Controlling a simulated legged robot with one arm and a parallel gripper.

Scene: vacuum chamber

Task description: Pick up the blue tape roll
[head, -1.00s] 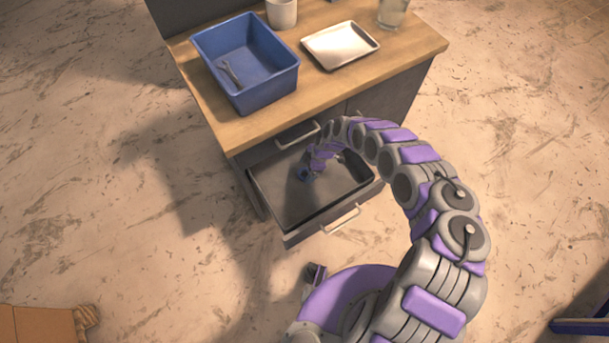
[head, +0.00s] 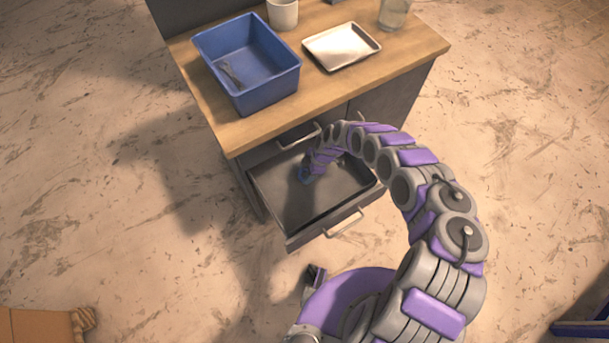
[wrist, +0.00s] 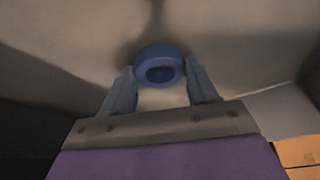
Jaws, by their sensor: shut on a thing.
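The blue tape roll (wrist: 158,53) is a ring with an open centre. In the wrist view it sits between the two fingertips of my gripper (wrist: 160,82), with a finger against each side. In the head view my gripper (head: 307,174) is inside the open grey drawer (head: 270,200), and a bit of the blue roll (head: 304,178) shows at its tip. I cannot tell whether the roll touches the drawer floor.
A blue bin (head: 285,83) with a grey tool in it, a metal tray (head: 341,46), a white cup (head: 283,13) and a clear glass (head: 393,14) stand on the wooden worktop (head: 420,50) above. The drawer's walls surround my gripper. The floor nearby is mostly clear.

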